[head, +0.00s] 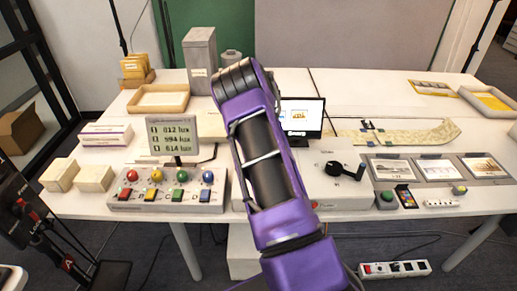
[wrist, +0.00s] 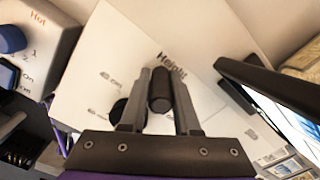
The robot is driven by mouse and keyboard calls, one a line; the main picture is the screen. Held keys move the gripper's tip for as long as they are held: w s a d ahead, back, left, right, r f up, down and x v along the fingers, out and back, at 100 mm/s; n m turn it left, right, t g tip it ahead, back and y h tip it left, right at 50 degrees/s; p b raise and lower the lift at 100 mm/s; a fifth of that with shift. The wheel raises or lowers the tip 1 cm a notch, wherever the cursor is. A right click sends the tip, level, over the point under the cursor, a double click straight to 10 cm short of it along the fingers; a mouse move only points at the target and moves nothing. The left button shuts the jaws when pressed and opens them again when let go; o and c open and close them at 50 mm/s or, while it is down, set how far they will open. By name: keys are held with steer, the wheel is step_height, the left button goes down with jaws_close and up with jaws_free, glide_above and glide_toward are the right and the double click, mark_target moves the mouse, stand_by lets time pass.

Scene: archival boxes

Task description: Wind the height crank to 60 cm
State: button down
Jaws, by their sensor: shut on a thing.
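In the wrist view, a white panel (wrist: 105,65) carries the printed word "Height" and small markings too blurred to read. The crank's dark upright handle (wrist: 160,98) stands over it between the two fingers of my gripper (wrist: 160,76), which is shut on it. A round black part (wrist: 124,110) shows beside the left finger, partly hidden. In the head view, my purple arm reaches over the table and hides the gripper and the held handle. The crank's current setting cannot be read.
A button box (head: 165,203) with coloured knobs stands left of my arm. A small monitor (head: 301,118) stands behind it on the right, and its dark edge is close to the gripper.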

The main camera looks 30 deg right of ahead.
steer(key=shift+s+d, duration=0.25)
steer(key=shift+d, duration=0.3)
steer(key=shift+s+d, duration=0.2)
steer(key=shift+d, duration=0.3)
steer(key=shift+s+d+m, duration=0.75)
steer(key=shift+d+m, duration=0.05)
steer(key=shift+m, duration=0.1)
steer(key=shift+s+d, duration=0.4)
steer(key=shift+s, duration=0.3)
steer(key=shift+s+d+f, duration=0.1)
steer(key=shift+s+d, duration=0.05)
steer(key=shift+s, duration=0.4)
steer(key=shift+a+f, duration=0.1)
steer(key=shift+a, duration=0.1)
steer(key=c, duration=1.2)
jaws_free()
steer(key=shift+w+a, duration=0.1)
steer(key=shift+a, duration=0.05)
steer(key=shift+c, duration=0.2)
steer(key=o, duration=0.6)
steer(key=shift+d+r, duration=0.2)
steer(key=shift+d, duration=0.1)
steer(key=shift+c, duration=0.2)
